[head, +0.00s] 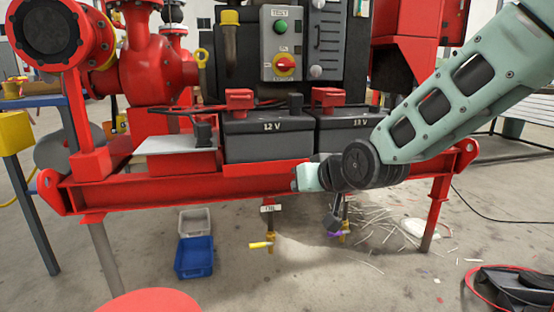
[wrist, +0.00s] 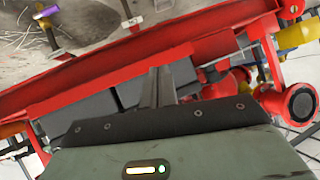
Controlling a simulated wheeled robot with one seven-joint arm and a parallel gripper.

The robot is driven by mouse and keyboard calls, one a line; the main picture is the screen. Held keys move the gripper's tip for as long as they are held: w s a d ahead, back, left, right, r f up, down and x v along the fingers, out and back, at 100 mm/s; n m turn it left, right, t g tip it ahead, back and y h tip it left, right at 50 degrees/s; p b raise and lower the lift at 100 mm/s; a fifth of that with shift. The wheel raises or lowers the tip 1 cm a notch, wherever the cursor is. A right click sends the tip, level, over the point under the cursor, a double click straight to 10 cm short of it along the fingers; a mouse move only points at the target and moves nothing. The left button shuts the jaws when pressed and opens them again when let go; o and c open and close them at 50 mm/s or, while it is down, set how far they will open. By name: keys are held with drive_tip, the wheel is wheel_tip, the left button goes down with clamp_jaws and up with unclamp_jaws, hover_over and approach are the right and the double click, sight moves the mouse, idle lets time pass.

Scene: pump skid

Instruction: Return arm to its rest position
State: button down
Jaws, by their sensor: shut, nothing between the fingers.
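My pale green arm (head: 440,110) reaches in from the upper right of the head view. It is bent at a dark round joint (head: 361,163), with its wrist end (head: 310,175) in front of the skid's red front beam (head: 140,191). In the wrist view my gripper (wrist: 157,78) is shut and empty, its grey fingers together. They appear in front of the red beam and dark battery boxes. In the head view I cannot clearly make out the fingers.
Two 12 V batteries (head: 268,134) stand behind the beam. Below hang a yellow-handled valve (head: 262,245) and a purple-handled valve (head: 338,234). A blue bin (head: 194,257) and grey bin (head: 194,220) sit on the floor. A red-and-black object (head: 505,290) lies front right.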

drive_tip(key=s+d+f+n+g+h+p, duration=0.1)
drive_tip(key=s+d+g+h+p, duration=0.15)
drive_tip(key=s, duration=0.85)
drive_tip(key=s+d+f+n+g+h+p, duration=0.1)
drive_tip(key=s+d+n+g, duration=0.2)
drive_tip(key=s, duration=0.8)
drive_tip(key=s+d+f+g+h+p, duration=0.1)
drive_tip(key=s+d+g+h, duration=0.3)
drive_tip(key=s, duration=0.8)
wheel_tip(320, 180, up, 36)
drive_tip(key=a+y+p, duration=0.1)
drive_tip(key=y+p, duration=0.1)
drive_tip(key=p, duration=3.4)
drive_tip(key=shift+w, duration=0.4)
drive_tip(key=shift+g, duration=0.25)
